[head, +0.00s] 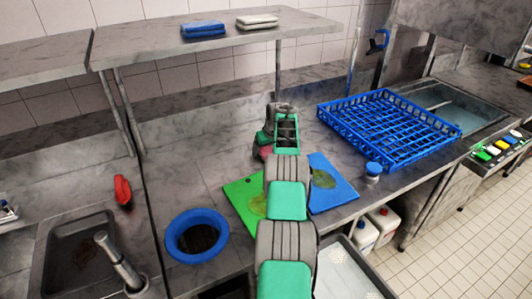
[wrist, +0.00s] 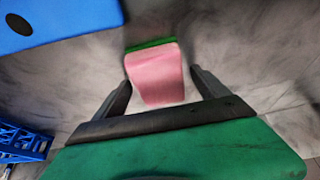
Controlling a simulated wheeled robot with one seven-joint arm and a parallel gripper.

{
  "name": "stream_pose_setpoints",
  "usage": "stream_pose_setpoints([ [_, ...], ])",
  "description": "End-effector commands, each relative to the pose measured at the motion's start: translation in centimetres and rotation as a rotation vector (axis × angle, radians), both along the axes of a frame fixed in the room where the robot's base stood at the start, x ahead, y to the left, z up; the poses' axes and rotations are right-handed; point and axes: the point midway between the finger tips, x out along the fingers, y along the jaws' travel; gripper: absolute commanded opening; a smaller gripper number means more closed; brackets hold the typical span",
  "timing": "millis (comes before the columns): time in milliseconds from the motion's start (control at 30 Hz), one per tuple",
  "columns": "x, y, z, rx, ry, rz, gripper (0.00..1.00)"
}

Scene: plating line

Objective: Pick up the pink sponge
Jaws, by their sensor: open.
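The pink sponge (wrist: 155,75), with a green layer along its far edge, lies on the grey marbled worktop in the wrist view. My gripper (wrist: 161,80) is open, with one dark finger on each side of the sponge and small gaps visible on both sides. In the head view my gripper (head: 262,146) is over the back of the counter, and a small pink part of the sponge (head: 265,152) shows by it. The rest of the sponge is hidden there by my gripper.
A blue cutting board (head: 335,190) and a green one (head: 240,198) lie nearer, partly behind my arm. A blue rack (head: 388,125) stands right, a blue-rimmed opening (head: 197,217) left. A shelf (head: 215,42) with folded cloths hangs above.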

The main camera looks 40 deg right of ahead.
Motion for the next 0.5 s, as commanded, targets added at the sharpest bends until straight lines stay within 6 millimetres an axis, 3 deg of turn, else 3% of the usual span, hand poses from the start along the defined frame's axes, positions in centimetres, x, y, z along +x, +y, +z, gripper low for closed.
stream_pose_setpoints([
  [267, -0.01, 0.04, -0.41, 0.001, 0.001, 0.0, 0.85],
  [500, -0.01, 0.04, -0.31, 0.001, 0.001, 0.0, 0.67],
])
